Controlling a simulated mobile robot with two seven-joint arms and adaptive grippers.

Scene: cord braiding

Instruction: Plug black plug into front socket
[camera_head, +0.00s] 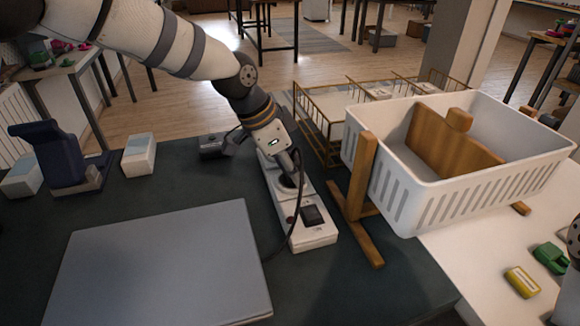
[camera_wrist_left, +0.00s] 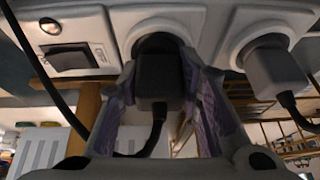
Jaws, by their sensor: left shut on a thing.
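A white power strip (camera_head: 316,234) lies lengthwise on the dark table mat, with a dark switch at its near end. My left gripper (camera_head: 287,180) is low over the strip. In the left wrist view, my left gripper (camera_wrist_left: 165,100) is shut on the black plug (camera_wrist_left: 160,75), its fingers on both sides of the body. The plug is lined up with a round socket (camera_wrist_left: 152,22) beside the switch. Its far end reaches the recess, but I cannot tell how deep it sits. A grey plug (camera_wrist_left: 273,70) sits in the neighbouring socket.
A large flat grey panel (camera_head: 160,265) lies left of the strip. A white basket (camera_head: 400,180) on a wooden stand (camera_head: 365,225) is close on the right. A gold wire rack (camera_head: 318,130) stands behind. A dark cord runs beside the strip.

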